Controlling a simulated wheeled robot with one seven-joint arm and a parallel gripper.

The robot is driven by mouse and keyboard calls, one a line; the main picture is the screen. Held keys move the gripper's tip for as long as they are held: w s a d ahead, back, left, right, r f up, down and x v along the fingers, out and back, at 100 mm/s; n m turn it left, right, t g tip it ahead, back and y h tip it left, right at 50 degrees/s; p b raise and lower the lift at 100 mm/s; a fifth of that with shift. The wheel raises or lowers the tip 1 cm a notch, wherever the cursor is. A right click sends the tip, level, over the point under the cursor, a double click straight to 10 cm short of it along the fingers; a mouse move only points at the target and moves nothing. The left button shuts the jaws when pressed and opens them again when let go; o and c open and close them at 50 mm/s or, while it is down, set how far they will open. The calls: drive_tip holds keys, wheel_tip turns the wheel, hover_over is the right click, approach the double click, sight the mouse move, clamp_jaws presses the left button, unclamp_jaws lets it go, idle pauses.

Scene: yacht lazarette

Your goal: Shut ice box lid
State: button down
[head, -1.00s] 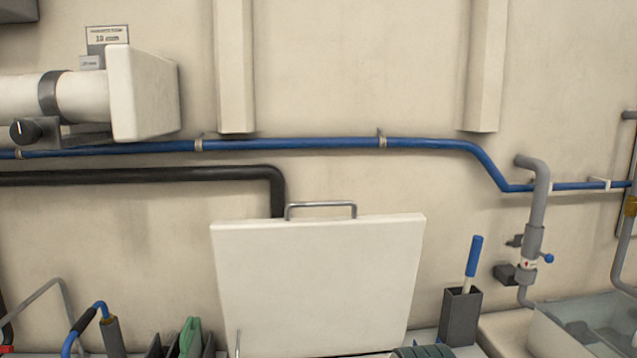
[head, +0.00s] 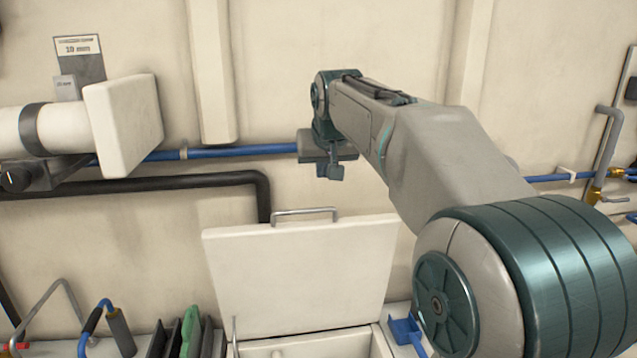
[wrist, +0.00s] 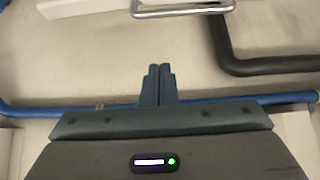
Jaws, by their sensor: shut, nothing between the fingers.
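The white ice box lid (head: 300,275) stands open, upright and leaning slightly back, in the head view. A metal bar handle (head: 304,212) runs along its top edge; the handle also shows at the top of the wrist view (wrist: 183,11). Below the lid, part of the open ice box (head: 372,346) shows at the bottom of the picture. My gripper (head: 335,175) is above and to the right of the handle, against the background of the wall. In the wrist view its dark fingers (wrist: 159,83) are together and empty, apart from the handle.
A blue pipe (head: 225,151) and a black pipe (head: 180,182) run along the wall behind. A white cylinder with a square flange (head: 125,125) juts out at upper left. Tools, including a green one (head: 191,330), stand left of the box. A blue object (head: 405,330) lies to the right.

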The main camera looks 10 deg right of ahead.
drive_tip(key=p, duration=0.1)
hover_over(320, 221)
wheel_tip(320, 221, down, 8)
drive_tip(key=shift+r, duration=0.15)
drive_tip(key=shift+s+f, duration=0.25)
drive_tip(key=shift+s, duration=0.05)
drive_tip(key=shift+f, duration=0.1)
idle(0.4)
